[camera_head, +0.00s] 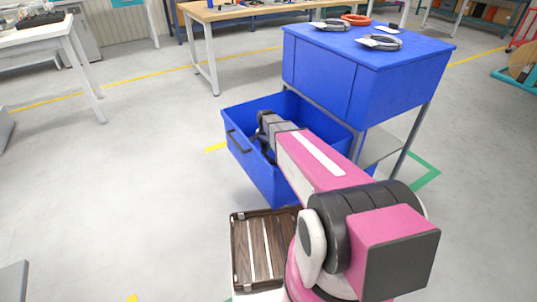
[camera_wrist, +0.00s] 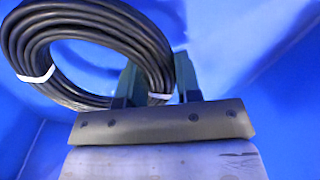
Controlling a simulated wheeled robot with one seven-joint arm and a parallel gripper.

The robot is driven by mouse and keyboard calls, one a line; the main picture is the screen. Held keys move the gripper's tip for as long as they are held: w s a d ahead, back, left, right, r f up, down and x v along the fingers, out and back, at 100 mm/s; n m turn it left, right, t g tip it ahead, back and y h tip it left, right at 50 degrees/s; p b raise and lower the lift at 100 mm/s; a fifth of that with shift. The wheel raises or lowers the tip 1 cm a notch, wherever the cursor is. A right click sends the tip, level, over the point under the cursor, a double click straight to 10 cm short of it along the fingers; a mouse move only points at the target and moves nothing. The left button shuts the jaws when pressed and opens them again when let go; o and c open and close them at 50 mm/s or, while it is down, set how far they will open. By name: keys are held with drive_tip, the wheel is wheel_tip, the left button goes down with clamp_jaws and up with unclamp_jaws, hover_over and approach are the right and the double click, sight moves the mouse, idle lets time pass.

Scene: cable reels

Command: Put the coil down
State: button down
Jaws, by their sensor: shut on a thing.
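A black cable coil with white ties (camera_wrist: 100,22) fills the upper left of the wrist view. My gripper (camera_wrist: 158,78) is shut on the near right side of its ring, close to one white tie. In the head view my gripper (camera_head: 267,127) reaches down into the open blue drawer (camera_head: 247,166), and only dark bits of the coil show beside it. Blue walls surround the coil in the wrist view. I cannot tell whether the coil touches the drawer's floor.
The drawer sticks out from a blue cabinet (camera_head: 370,85). On its top lie two grey coils (camera_head: 380,42) (camera_head: 330,25), an orange coil (camera_head: 356,19) and a white label (camera_head: 389,30). A wooden workbench (camera_head: 240,12) stands behind.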

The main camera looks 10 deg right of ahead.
drive_tip(key=shift+f, duration=2.3)
drive_tip(key=c, duration=0.8)
unclamp_jaws()
drive_tip(key=shift+f, duration=0.1)
wheel_tip(320, 180, up, 12)
drive_tip(key=shift+f, duration=0.1)
drive_tip(key=shift+s+r, duration=0.15)
drive_tip(key=shift+r, duration=0.05)
drive_tip(key=s+d+r+n, duration=0.2)
drive_tip(key=s+n, duration=0.2)
drive_tip(key=s, duration=0.7)
drive_tip(key=s+d+r+n, duration=0.2)
drive_tip(key=s+n, duration=0.3)
drive_tip(key=s, duration=0.6)
drive_tip(key=shift+s+d+r, duration=0.3)
drive_tip(key=shift+s+r, duration=0.05)
